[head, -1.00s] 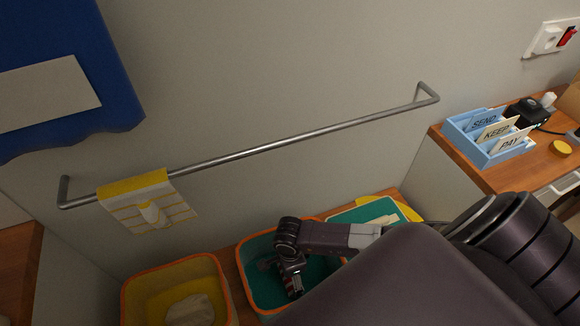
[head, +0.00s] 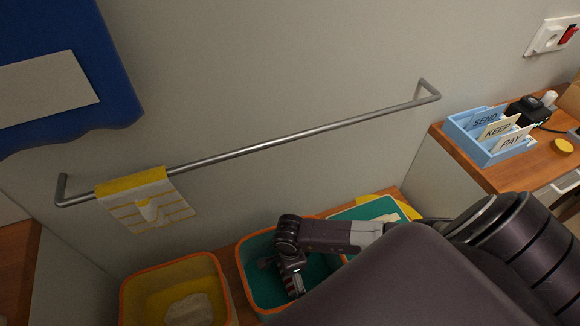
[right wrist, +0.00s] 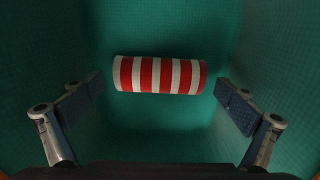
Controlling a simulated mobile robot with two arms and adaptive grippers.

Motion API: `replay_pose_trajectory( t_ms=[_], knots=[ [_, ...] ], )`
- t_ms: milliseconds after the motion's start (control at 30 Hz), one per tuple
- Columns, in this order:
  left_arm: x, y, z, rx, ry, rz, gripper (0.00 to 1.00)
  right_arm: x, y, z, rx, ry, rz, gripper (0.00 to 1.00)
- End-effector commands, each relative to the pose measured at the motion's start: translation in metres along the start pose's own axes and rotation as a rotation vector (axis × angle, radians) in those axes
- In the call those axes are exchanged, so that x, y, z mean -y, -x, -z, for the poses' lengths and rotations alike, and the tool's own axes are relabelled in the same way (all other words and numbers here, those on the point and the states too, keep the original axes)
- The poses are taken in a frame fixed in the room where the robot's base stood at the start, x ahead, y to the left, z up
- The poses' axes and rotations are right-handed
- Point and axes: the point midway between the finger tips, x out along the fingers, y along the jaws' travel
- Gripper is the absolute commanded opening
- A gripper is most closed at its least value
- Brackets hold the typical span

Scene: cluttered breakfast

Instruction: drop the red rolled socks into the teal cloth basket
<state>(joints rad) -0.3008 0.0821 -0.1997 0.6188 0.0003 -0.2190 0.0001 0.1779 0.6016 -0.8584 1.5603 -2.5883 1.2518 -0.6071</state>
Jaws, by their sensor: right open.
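The red rolled socks (right wrist: 160,74), a roll with red and white stripes, lie crosswise inside the teal cloth basket (right wrist: 160,22) in the right wrist view. My right gripper (right wrist: 160,98) is open, with one finger on each side of the roll and a gap at both ends. In the head view the gripper (head: 291,272) points down into the teal basket (head: 253,278), which has an orange rim. A small red and white patch shows at its fingertips there. My arm hides the basket's right part. My left gripper is not in view.
A yellow basket (head: 128,300) with pale cloth stands to the left, and another teal-lined container (head: 362,210) behind right. A metal rail (head: 300,133) with a yellow-white cloth (head: 147,203) crosses the wall. A blue letter holder (head: 490,148) stands on the right-hand desk.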

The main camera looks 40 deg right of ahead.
Motion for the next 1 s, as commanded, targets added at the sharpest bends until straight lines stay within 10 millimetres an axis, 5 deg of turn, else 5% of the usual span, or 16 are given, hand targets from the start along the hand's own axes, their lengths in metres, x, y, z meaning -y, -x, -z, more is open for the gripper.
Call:
replay_pose_trajectory(
  t_ms=[500,1000],
  knots=[
    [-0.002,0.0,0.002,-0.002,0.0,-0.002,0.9,0.001,0.095,0.0,0.0,0.001,0.003,0.99],
    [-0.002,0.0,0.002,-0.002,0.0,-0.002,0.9,0.0,0.109,0.0,0.0,-0.001,0.0,0.99]
  ],
)
